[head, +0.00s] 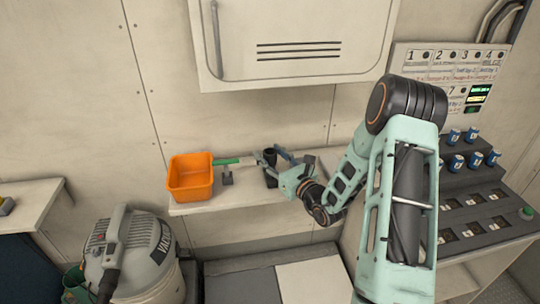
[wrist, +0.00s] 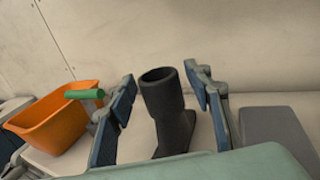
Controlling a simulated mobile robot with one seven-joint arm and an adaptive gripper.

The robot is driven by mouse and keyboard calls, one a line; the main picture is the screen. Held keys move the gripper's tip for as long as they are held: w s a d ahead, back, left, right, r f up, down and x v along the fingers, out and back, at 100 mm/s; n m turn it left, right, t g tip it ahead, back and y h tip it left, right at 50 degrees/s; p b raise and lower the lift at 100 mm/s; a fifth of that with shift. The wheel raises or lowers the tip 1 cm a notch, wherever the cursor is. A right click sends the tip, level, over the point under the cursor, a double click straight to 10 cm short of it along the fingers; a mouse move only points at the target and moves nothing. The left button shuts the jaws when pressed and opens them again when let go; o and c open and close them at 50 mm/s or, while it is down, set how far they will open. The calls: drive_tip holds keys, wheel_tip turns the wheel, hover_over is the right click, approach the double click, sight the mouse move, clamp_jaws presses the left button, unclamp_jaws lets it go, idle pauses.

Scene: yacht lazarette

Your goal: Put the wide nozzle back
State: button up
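A black nozzle (wrist: 166,105) stands upright on the wall shelf (head: 245,194), with a round open mouth on top and a wider foot. It also shows in the head view (head: 270,170), partly covered by my gripper. I cannot tell from its shape alone whether it is the wide one. My gripper (wrist: 160,76) is open, with one blue-padded finger on each side of the nozzle. A gap shows between the nozzle and each finger. In the head view my gripper (head: 276,163) reaches over the shelf from the right. The nozzle's lowest part is hidden by my gripper in the wrist view.
An orange bin (head: 190,178) stands at the shelf's left end, with a green-handled tool (head: 227,162) beside it. A grey block (wrist: 272,138) lies right of the nozzle. A vacuum (head: 135,255) stands on the floor at left. A cabinet (head: 295,40) hangs above; a control panel (head: 480,215) is at right.

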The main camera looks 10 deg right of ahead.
drive_tip(key=shift+r, duration=0.15)
drive_tip(key=shift+s+d, duration=0.1)
drive_tip(key=shift+s, duration=0.05)
drive_tip(key=b+v, duration=0.2)
drive_tip(key=v, duration=0.9)
drive_tip(key=shift+s, duration=0.35)
drive_tip(key=shift+d, duration=0.1)
